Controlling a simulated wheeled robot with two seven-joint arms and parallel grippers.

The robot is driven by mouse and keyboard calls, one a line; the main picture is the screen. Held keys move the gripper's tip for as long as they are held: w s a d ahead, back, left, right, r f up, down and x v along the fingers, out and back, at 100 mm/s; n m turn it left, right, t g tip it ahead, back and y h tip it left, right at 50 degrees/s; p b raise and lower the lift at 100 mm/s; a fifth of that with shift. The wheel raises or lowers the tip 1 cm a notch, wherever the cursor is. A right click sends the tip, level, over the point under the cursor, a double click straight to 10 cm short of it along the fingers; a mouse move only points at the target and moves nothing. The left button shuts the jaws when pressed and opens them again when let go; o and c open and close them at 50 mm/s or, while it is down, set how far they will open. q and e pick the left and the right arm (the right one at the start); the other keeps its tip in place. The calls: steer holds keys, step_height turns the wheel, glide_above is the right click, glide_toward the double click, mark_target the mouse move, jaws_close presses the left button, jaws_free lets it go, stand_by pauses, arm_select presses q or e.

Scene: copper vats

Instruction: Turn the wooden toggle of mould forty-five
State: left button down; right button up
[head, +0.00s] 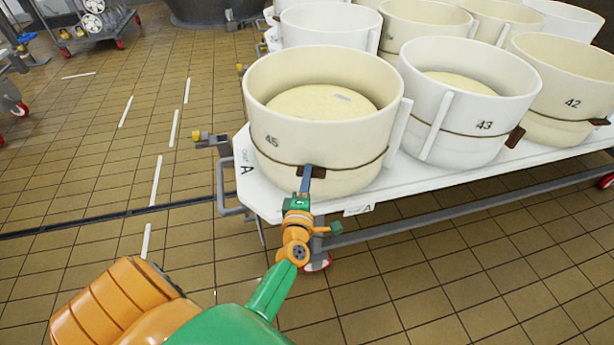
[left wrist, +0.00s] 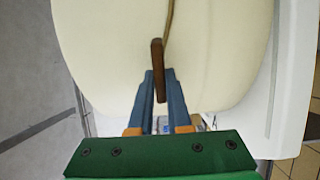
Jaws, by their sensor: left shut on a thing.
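Mould forty-five (head: 285,150) is a cream round tub marked 45, standing at the near left corner of the white cart top. A brown cord runs around it to a small dark wooden toggle (head: 317,172) on its near side. In the left wrist view the toggle (left wrist: 157,60) stands upright in the picture, its lower part between the blue fingers. My left gripper (head: 305,182) is shut on the toggle, and it also shows in the left wrist view (left wrist: 160,85). The mould's pale contents show inside its rim. My right gripper is not in view.
The white cart (head: 400,190) carries several more moulds, with mould 43 (head: 465,110) close to the right and mould 42 (head: 565,85) beyond. A grey handle (head: 222,180) juts from the cart's left end. The tiled floor (head: 90,190) to the left is mostly clear.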

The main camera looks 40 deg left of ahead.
arm_select(q)
steer(key=c, duration=0.9)
jaws_free()
steer(key=shift+o, duration=0.2)
steer(key=v, duration=0.7)
steer(key=shift+f, duration=0.1)
